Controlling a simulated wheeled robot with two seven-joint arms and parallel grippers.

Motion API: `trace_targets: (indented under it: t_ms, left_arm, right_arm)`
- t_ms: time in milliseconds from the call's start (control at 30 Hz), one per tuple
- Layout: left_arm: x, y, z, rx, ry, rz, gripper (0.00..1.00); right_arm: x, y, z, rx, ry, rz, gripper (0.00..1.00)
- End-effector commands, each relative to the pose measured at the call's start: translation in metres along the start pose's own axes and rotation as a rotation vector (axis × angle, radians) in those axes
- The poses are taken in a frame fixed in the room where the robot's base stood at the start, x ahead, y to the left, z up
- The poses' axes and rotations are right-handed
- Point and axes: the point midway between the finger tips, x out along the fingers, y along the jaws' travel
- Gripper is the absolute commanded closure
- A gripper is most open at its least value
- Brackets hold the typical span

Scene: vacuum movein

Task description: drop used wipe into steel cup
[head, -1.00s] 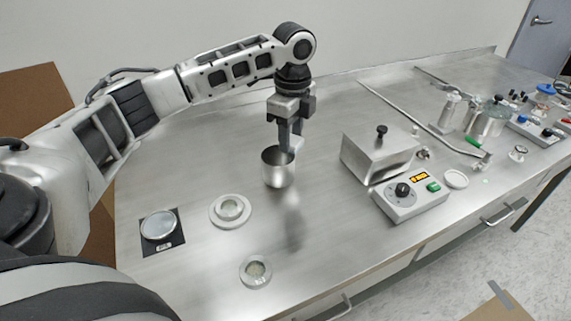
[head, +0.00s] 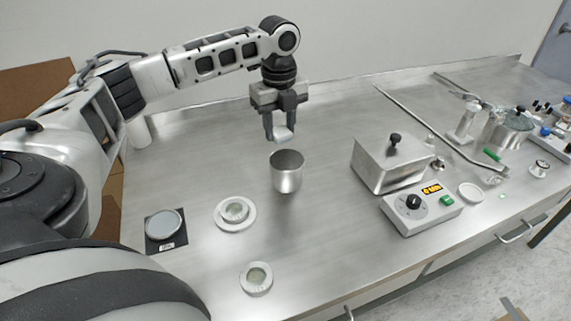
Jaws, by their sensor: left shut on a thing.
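The steel cup (head: 287,178) stands upright on the steel bench near the middle of the head view. My left gripper (head: 280,134) points down above and behind the cup's rim, a little to its left in the picture. It is shut on a small pale wipe (head: 284,134) that shows between and below its fingertips. The wipe appears apart from the cup. The inside bottom of the cup is hidden. My right gripper is not in view.
A lidded steel box (head: 390,166) and a control unit with a knob (head: 420,208) stand to the right of the cup. Two round white dishes (head: 235,213) (head: 256,279) and a dark square pad with a disc (head: 166,230) lie to the left. Bare bench (head: 330,245) lies in front.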

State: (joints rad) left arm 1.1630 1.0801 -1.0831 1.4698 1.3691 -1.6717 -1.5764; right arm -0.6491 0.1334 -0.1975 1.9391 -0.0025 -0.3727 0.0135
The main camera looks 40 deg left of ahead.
Motion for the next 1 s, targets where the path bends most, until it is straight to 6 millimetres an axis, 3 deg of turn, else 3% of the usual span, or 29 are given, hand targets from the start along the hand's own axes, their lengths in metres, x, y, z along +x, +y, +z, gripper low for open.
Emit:
trace_targets:
  t_ms: [333,367,400,467,767,1000]
  left_arm:
    - [0.005,0.000,0.000,-0.002,-0.001,0.000,0.81]
    - [0.005,0.000,0.000,-0.002,-0.001,0.000,0.60]
    - [0.005,0.000,0.000,-0.002,-0.001,0.000,0.49]
    - [0.005,0.000,0.000,-0.002,0.000,0.000,0.37]
    - [0.003,0.000,0.000,-0.001,-0.001,0.000,0.37]
    - [-0.030,-0.001,0.000,-0.001,-0.001,-0.007,0.37]
  right_arm:
    - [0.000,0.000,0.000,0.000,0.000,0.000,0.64]
    - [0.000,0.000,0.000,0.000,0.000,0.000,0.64]
    - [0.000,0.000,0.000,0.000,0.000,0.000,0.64]
    - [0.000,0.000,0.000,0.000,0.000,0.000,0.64]
    - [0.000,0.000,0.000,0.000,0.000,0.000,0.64]
    - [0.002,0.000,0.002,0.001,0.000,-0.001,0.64]
